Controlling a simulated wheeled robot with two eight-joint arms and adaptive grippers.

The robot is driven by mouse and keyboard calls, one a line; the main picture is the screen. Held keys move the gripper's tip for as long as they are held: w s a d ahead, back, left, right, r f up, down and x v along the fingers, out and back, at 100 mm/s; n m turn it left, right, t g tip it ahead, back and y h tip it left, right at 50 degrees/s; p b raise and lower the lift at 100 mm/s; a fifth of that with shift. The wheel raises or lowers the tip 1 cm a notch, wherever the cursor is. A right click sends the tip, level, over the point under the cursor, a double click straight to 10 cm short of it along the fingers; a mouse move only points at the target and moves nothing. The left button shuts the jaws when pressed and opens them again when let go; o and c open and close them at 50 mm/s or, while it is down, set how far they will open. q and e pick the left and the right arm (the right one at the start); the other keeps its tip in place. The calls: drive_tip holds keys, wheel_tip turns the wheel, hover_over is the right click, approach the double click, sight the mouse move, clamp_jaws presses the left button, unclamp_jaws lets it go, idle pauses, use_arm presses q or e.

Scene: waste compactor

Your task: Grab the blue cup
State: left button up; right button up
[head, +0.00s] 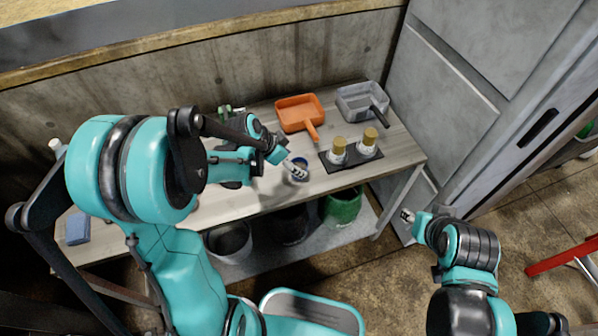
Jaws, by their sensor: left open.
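The blue cup (301,163) stands on the wooden bench near its front edge, partly hidden by my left gripper. My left gripper (296,171) reaches in from the left, with its open fingers at the cup's near-left side. I cannot tell whether the fingers touch the cup or pass around its rim. My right gripper (407,216) is off the bench at the right, away from the cup. It is small in view, and its jaw opening is unclear.
Two bottles (338,151) with tan caps stand on a black tray right of the cup. Bins, including a green one (343,207), sit on the lower shelf. A blue block (77,228) lies far left.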

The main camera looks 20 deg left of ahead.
sight(297, 164)
use_arm(q)
drive_tip(key=b+x, duration=0.1)
drive_tip(key=x, duration=0.2)
drive_tip(key=shift+w, duration=0.1)
drive_tip(key=shift+c, duration=0.6)
drive_tip(key=c, duration=1.2)
drive_tip(key=shift+r, duration=0.1)
